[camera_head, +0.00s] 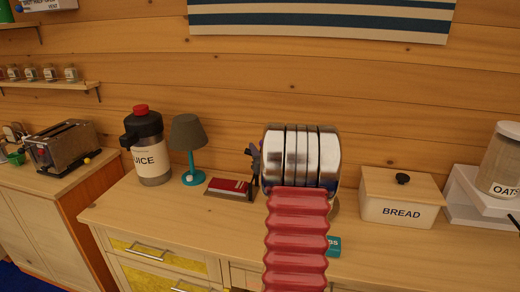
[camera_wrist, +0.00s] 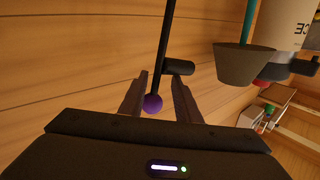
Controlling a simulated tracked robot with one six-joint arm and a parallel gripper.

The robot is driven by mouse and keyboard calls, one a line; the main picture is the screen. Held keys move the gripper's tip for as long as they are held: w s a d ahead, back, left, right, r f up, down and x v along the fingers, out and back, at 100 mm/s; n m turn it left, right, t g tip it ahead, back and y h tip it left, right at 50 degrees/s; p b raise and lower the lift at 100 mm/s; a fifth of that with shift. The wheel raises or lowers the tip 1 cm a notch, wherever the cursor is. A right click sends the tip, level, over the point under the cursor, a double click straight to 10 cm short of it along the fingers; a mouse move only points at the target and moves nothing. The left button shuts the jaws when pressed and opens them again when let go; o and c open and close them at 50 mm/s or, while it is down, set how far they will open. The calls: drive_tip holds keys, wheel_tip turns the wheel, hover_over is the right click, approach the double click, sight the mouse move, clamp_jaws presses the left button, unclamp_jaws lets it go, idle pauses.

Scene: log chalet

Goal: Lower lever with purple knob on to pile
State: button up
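The purple knob (camera_wrist: 152,103) sits at the end of a thin black lever (camera_wrist: 162,45) in the wrist view. My gripper (camera_wrist: 160,78) is open, with one finger on each side of the knob. The knob is closer to the left finger; I cannot tell if they touch. A short black cylinder sticks out sideways from the lever near the right fingertip. In the head view, the red-topped pile (camera_head: 228,186) lies on a dark base on the counter. Dark parts stand just right of the pile, beside my silver arm. The knob cannot be made out there.
A teal lamp with a grey shade (camera_head: 188,132) and a juice flask (camera_head: 146,150) stand left of the pile. A bread box (camera_head: 400,198) and an oats jar (camera_head: 500,165) are to the right. The wooden wall is close behind. The front counter left of my arm is clear.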

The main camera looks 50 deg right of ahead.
drive_tip(key=shift+c, duration=0.5)
drive_tip(key=shift+w+r, duration=0.1)
clamp_jaws()
